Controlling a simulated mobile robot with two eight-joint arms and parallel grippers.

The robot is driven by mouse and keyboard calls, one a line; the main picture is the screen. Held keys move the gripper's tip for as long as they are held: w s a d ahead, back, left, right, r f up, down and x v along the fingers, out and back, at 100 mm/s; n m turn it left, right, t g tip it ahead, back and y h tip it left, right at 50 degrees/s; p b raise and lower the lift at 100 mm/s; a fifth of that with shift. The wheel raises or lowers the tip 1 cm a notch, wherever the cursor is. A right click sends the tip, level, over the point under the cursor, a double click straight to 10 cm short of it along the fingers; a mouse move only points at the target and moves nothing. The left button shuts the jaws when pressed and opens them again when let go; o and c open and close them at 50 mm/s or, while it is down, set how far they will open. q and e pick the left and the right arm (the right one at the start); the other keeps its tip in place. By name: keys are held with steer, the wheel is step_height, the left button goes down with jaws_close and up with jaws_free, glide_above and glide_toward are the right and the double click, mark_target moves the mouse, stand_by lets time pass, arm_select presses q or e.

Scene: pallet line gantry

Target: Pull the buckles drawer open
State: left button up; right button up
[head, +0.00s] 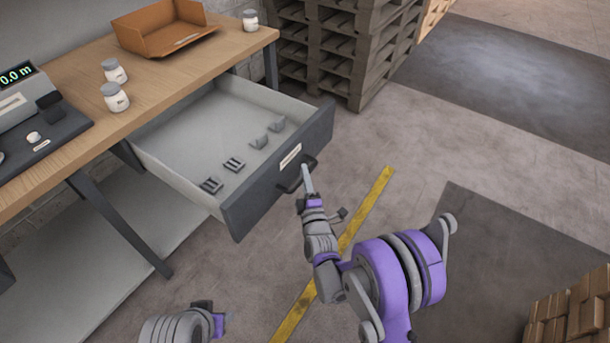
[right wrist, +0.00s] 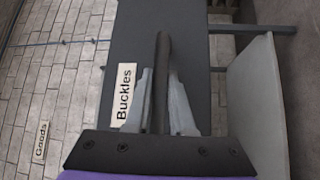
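The buckles drawer (head: 262,192) is pulled out from under the wooden workbench, with its inside showing. Several small grey buckle pieces lie on its floor near the front. In the right wrist view a white label on the dark drawer front (right wrist: 190,45) reads "Buckles". My right gripper (head: 305,172) is at the dark drawer handle (head: 288,186). In the right wrist view its two fingers close on either side of the handle bar (right wrist: 162,75).
On the workbench (head: 160,72) are an open cardboard box (head: 160,28), several white jars and a device with a green readout (head: 18,75). Stacked pallets (head: 345,45) stand behind the drawer. Brown boxes (head: 575,312) are at the lower right. The floor before the drawer is open.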

steer(key=o, duration=0.4)
steer(key=shift+c, duration=0.2)
steer(key=v, duration=1.1)
steer(key=shift+w+r, duration=0.1)
